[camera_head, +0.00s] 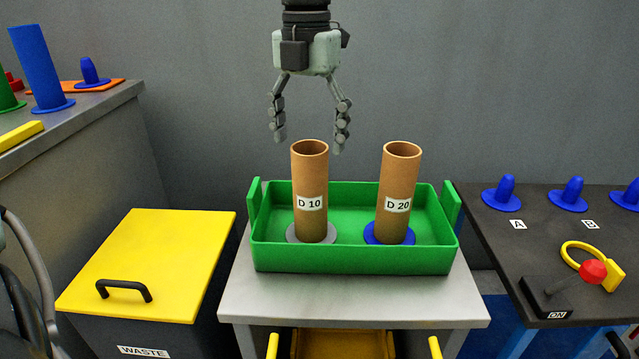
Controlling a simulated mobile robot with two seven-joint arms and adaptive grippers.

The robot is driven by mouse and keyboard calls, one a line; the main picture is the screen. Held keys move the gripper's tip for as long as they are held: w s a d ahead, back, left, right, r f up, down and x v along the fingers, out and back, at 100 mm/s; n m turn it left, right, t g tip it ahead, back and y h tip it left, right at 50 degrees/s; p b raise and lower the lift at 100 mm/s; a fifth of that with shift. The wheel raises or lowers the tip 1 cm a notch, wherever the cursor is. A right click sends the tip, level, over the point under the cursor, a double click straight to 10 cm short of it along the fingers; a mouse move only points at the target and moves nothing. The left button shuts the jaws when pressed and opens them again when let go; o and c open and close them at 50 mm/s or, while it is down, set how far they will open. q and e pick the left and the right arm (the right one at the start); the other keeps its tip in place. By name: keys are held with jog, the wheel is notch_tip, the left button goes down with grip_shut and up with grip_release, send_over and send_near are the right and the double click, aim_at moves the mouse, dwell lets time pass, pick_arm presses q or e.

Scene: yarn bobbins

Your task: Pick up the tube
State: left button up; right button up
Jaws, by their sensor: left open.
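Two brown cardboard tubes stand upright in a green tray (350,262). The left tube (309,178), labelled D 10, stands on a grey disc base (295,234). The right tube (400,172), labelled D 20, stands on a blue disc base (372,235). My left gripper (310,135) points down above the D 10 tube. Its fingers are open and spread wider than the tube's top, and nothing is between them. The fingertips are near the height of the tube's rim in the picture; the exact gap cannot be told. My right gripper is not in view.
The tray stands on a grey table (240,300) with raised handles at its ends. A yellow-lidded waste bin (160,255) is at left. A dark bench (500,245) at right holds blue pegs (503,195) and a red-knobbed lever (592,271). A left counter (70,125) holds a blue tube (38,65).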

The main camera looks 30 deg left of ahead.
aim_at(310, 170)
pick_arm(q)
notch_tip(310, 170, down, 2)
jog(key=shift+s+f, duration=0.1)
jog(key=shift+s, duration=0.05)
jog(key=f, duration=0.3)
jog(key=shift+w+f, duration=0.3)
jog(key=shift+f, duration=0.55)
jog(key=c, duration=1.2)
notch_tip(310, 170, up, 10)
jog(key=shift+r, duration=0.1)
jog(key=shift+c, duration=0.2)
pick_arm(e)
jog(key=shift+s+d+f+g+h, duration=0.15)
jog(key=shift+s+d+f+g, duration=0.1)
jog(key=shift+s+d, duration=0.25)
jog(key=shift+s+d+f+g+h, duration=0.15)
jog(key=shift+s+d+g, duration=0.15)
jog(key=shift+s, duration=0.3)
